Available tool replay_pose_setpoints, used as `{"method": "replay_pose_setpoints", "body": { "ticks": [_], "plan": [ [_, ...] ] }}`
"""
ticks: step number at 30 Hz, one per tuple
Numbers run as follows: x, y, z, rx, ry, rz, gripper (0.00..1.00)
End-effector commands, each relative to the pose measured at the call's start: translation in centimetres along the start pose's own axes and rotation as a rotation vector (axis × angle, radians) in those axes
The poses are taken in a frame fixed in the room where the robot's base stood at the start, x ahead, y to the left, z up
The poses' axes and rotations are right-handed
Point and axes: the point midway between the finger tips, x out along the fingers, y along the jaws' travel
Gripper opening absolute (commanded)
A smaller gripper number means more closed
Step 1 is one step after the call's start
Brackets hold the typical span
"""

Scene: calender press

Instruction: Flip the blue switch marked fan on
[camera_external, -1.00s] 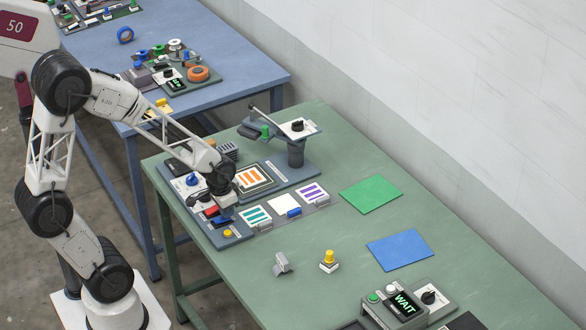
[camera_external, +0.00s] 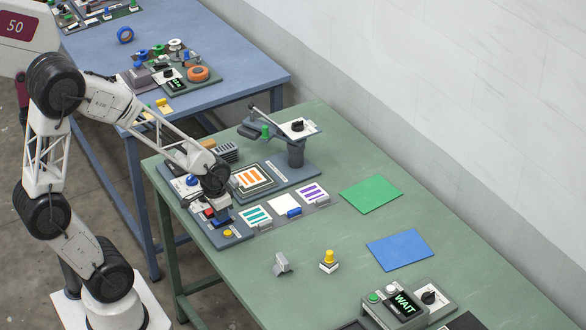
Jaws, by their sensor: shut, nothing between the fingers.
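A dark blue-grey control panel (camera_external: 236,238) lies along the left edge of the green table. My gripper (camera_external: 222,219) points down at its front part and is shut and empty. A small red part (camera_external: 209,213) shows just left of the fingers. A blue part shows at the fingertips and may be the blue switch; the view is too small to tell, and no "fan" marking is readable. I cannot tell whether the fingers touch it. A round blue knob (camera_external: 192,180) sits farther back on the panel, and a yellow button (camera_external: 228,233) sits at its front.
The press post (camera_external: 296,152) with its lever stands behind to the right. A grey block (camera_external: 282,263), a yellow-topped button (camera_external: 329,259) and a "WAIT" box (camera_external: 403,303) stand nearer. The table's middle is mostly clear.

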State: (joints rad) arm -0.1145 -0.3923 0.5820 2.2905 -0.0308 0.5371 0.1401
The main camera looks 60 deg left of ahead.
Motion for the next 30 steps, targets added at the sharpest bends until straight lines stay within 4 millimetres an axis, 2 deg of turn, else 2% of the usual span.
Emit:
{"method": "replay_pose_setpoints", "body": {
  "ticks": [8,14,20,30],
  "plan": [
    [-0.3,0.0,-0.1,0.000,0.003,0.000,0.00],
    [-1.4,0.0,-0.1,0.000,0.005,-0.001,0.00],
    [-3.8,0.0,0.2,0.000,0.004,-0.001,0.00],
    [-9.6,0.0,0.7,0.000,0.005,-0.001,0.00]
  ]
}}
